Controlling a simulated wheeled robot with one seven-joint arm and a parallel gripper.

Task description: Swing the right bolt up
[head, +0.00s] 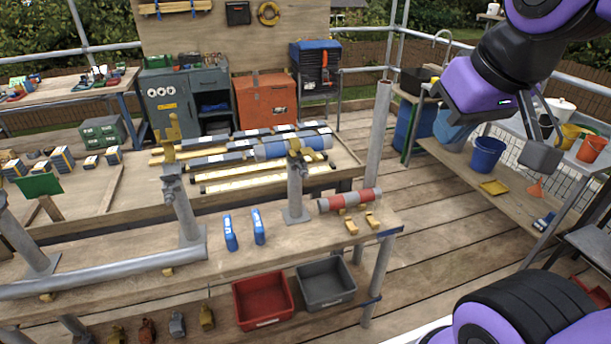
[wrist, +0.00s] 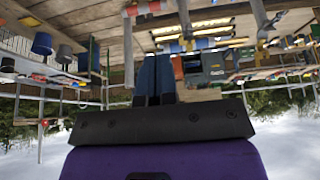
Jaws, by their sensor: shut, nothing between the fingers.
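My gripper (head: 541,156) hangs at the right of the head view, far from both couplers, and is empty. In the wrist view its two dark fingers (wrist: 154,80) are together.
A grey pipe (head: 100,275) lies along the bench front. Blue tools (head: 231,232) and a red-grey tube (head: 349,200) lie by the right post. A tall grey pole (head: 379,135) stands between my gripper and the couplers. Red (head: 263,300) and grey (head: 326,284) bins sit below.

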